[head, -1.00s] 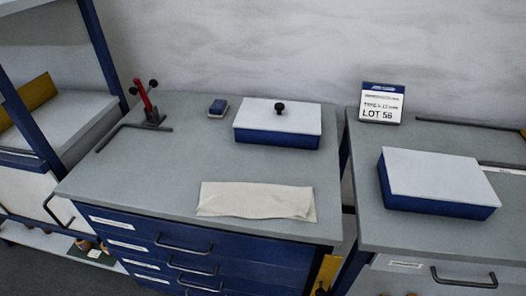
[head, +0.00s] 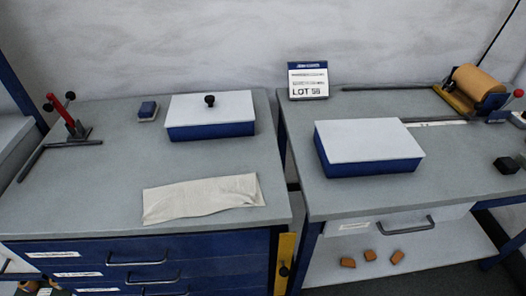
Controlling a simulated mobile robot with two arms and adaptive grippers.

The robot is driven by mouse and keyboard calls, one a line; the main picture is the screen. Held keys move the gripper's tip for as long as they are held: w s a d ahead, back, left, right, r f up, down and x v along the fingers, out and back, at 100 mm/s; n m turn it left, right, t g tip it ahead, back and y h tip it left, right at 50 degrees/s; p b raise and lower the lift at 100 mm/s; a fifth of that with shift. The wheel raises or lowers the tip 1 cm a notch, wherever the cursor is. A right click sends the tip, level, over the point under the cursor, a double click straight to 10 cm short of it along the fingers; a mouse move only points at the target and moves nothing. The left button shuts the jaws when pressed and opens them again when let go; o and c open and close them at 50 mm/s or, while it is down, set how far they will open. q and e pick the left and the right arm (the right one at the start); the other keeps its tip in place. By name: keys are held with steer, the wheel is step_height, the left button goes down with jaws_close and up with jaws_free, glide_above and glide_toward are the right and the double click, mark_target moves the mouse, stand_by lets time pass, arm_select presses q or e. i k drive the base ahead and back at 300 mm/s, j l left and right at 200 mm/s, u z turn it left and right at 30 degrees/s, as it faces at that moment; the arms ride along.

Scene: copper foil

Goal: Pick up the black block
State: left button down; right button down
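A small black block (head: 506,165) lies on the right-hand table (head: 455,180) in the head view, near the picture's right edge. It is to the right of a blue box with a white lid and in front of a copper-coloured roll. Neither of my grippers shows in the head view.
The right table also bears a white-lidded blue box (head: 368,148), a LOT sign (head: 308,80) and a copper roll on a stand (head: 478,83). The left bench has a cloth (head: 203,197), a knobbed box (head: 210,116) and a red-handled clamp (head: 68,122). Orange-brown blocks (head: 369,255) lie on a lower shelf.

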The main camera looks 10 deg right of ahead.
mark_target(506, 165)
steer(key=z, duration=2)
